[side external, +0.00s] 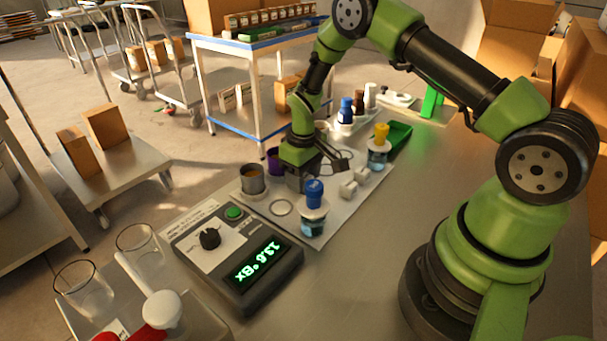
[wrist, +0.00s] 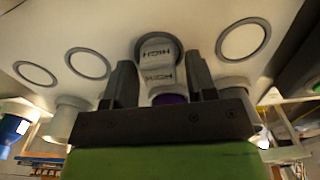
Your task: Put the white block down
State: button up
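In the wrist view a small white block (wrist: 157,75) with dark "HIGH" lettering shows between the two dark fingers of my gripper (wrist: 159,68). The fingers stand close on both sides of it, but contact cannot be made out. A patch of purple (wrist: 168,98) shows at the block's lower edge. In the side view my gripper (side external: 335,163) is low over the white mat (side external: 340,213). Small white blocks (side external: 349,188) sit on the mat just in front of it. The side view is too small to show which block is between the fingers.
A blue-capped bottle (side external: 313,210), a yellow-capped bottle (side external: 378,150), a metal cup (side external: 252,179) and a purple item (side external: 274,162) stand close around my gripper. A green tray (side external: 399,137) is behind. A meter reading 13.6 °Bx (side external: 240,255) stands in front.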

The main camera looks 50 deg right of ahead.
jog(key=s+a+r+m+t, duration=0.1)
jog(key=s+a+r, duration=0.1)
jog(key=r, duration=1)
jog(key=s+a+r+t, duration=0.1)
jog(key=s+a+r, duration=0.15)
jog(key=r, duration=0.85)
jog(key=shift+s+a+r+m+t+y, duration=0.45)
jog(key=shift+s+a+r+t, duration=0.6)
jog(key=shift+s, duration=1.7)
jog(key=shift+s+a+r+m+t+y, duration=0.2)
jog(key=shift+s+a+r+m+t, duration=0.45)
jog(key=shift+s+r, duration=1.4)
jog(key=shift+s+a+r+m+t+y, duration=0.45)
jog(key=shift+s+a+t, duration=0.5)
jog(key=shift+s, duration=2.5)
jog(key=shift+o, duration=0.4)
